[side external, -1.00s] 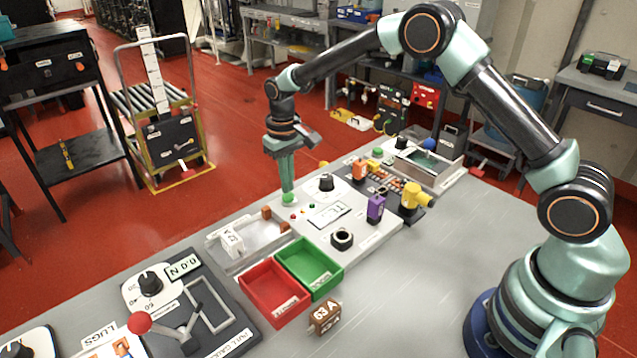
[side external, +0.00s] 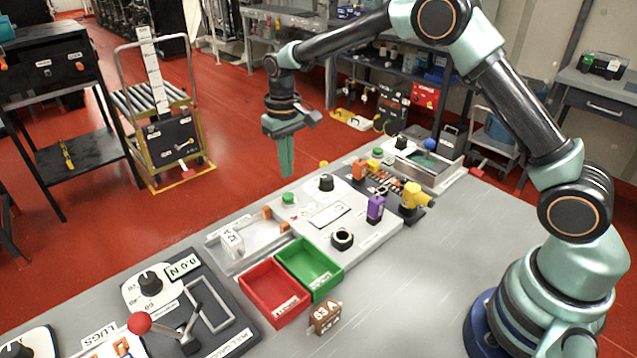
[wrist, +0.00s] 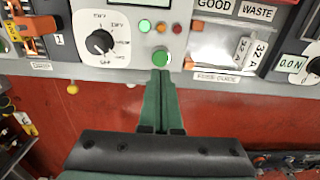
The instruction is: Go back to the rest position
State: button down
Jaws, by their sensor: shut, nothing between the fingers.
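My gripper (side external: 287,172) is shut and empty. Its green fingers point down and hang in the air above the back edge of the panel, apart from the green button (side external: 288,198). In the wrist view the closed fingertips (wrist: 160,76) show just beside a green button (wrist: 161,57), with the red floor behind the fingers. The fingers meet with nothing between them.
Red (side external: 272,292) and green (side external: 309,268) bins and a brown 63 A block (side external: 325,317) lie nearer. The grey bench right of them is clear.

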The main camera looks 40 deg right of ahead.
jog(key=s+d+r+t, duration=0.2)
jog(key=s+r, duration=0.5)
jog(key=r, duration=0.1)
jog(key=s+d+r+t, duration=0.2)
jog(key=s+d+r, duration=0.1)
jog(key=s+r, duration=0.5)
jog(key=s+d+f+t, duration=0.1)
jog(key=s, duration=0.7)
jog(key=shift+d+t, duration=0.2)
jog(key=shift+t, duration=0.1)
